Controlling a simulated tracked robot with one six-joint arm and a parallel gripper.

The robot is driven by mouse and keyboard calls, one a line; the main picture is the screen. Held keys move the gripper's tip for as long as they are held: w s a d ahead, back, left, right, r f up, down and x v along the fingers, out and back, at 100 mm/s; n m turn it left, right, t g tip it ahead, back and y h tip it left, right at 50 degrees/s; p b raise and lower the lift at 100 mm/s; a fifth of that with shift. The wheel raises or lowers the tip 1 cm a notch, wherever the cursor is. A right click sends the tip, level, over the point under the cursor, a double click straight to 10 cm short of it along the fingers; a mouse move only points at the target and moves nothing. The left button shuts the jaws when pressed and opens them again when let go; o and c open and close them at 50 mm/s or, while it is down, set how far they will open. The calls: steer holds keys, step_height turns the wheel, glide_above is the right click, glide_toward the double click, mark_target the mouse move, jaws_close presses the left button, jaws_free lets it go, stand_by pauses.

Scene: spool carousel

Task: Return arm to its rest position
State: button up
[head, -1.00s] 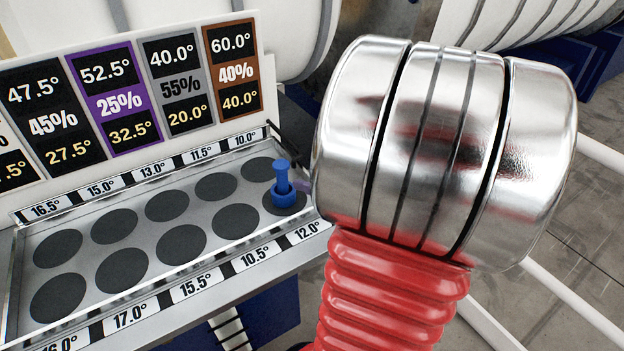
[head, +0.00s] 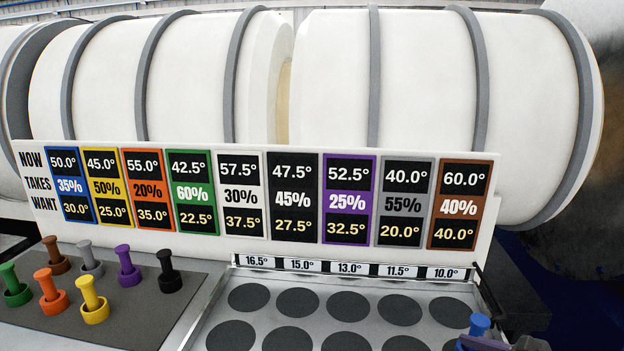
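A blue spool (head: 479,325) stands at the right end of the tray, at the bottom edge of the head view, with its lower part cut off or hidden. A dark grey-purple piece (head: 484,343) beside and in front of it looks like a fingertip of my gripper, but most of the gripper is out of frame. I cannot tell whether it touches the spool or how far it is open. The rest of my arm does not show.
The tray (head: 214,305) has dark round spots and angle labels; the visible ones left of the blue spool are empty. A dark mat (head: 150,325) at left holds several coloured spools. A board (head: 270,160) of numbers stands behind, before large white ribbed cylinders (head: 430,75).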

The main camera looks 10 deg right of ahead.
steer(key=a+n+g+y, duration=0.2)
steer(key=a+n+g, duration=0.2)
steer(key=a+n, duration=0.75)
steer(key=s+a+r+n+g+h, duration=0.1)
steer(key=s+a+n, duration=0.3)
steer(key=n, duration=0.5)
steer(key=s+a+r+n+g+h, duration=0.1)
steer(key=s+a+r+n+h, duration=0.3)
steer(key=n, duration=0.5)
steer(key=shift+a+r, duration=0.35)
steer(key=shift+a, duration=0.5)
